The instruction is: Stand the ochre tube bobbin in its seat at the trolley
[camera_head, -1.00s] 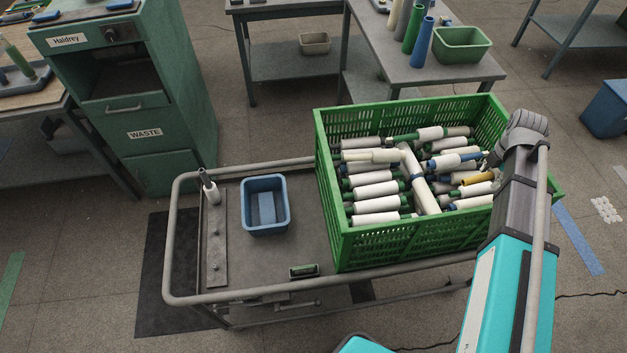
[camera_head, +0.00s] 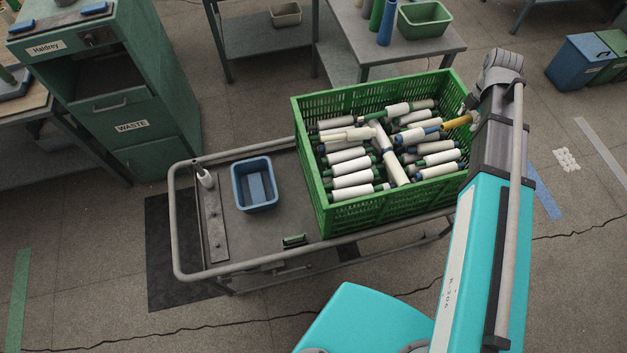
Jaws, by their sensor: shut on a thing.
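The ochre tube bobbin (camera_head: 457,122) is at the right side of the green crate, tilted, near the rim. My gripper (camera_head: 474,117) is shut on its right end; the fingers are small and partly hidden by my arm. Whether the bobbin still touches others in the crate is hard to tell. The trolley (camera_head: 285,195) carries a grey seat strip (camera_head: 218,258) along its left end.
The green crate (camera_head: 328,205), full of white bobbins, fills the trolley's right half. A blue bin (camera_head: 238,188) stands between crate and strip. A small green-and-black item (camera_head: 294,240) lies at the front edge. The waste cabinet (camera_head: 150,150) stands behind left.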

